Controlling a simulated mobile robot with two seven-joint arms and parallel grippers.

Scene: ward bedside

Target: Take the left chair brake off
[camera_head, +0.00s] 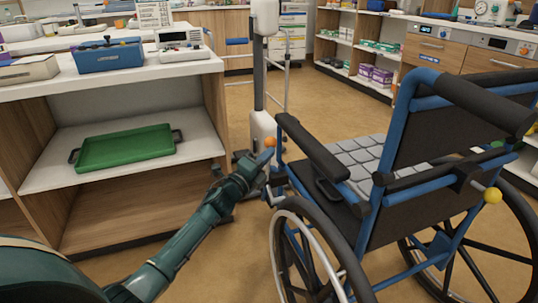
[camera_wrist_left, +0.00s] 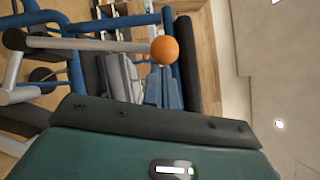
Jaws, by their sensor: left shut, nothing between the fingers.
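The wheelchair (camera_head: 345,185) has a blue frame, dark seat and black armrests, and stands right of centre in the head view. An orange ball knob (camera_head: 269,141) shows at its front left, below the left armrest. The knob also shows large in the left wrist view (camera_wrist_left: 165,50), just past my fingertips. My left gripper (camera_head: 266,154) is shut and empty, with its tips close to the knob. I cannot tell whether they touch it. My right gripper is not in view.
The left wheel (camera_head: 280,245) stands near my forearm. A yellow knob (camera_head: 492,195) is on the chair's right side. A grey pole stand (camera_head: 259,75) is behind my gripper. At left, a shelf unit (camera_head: 110,82) holds a green tray (camera_head: 125,148).

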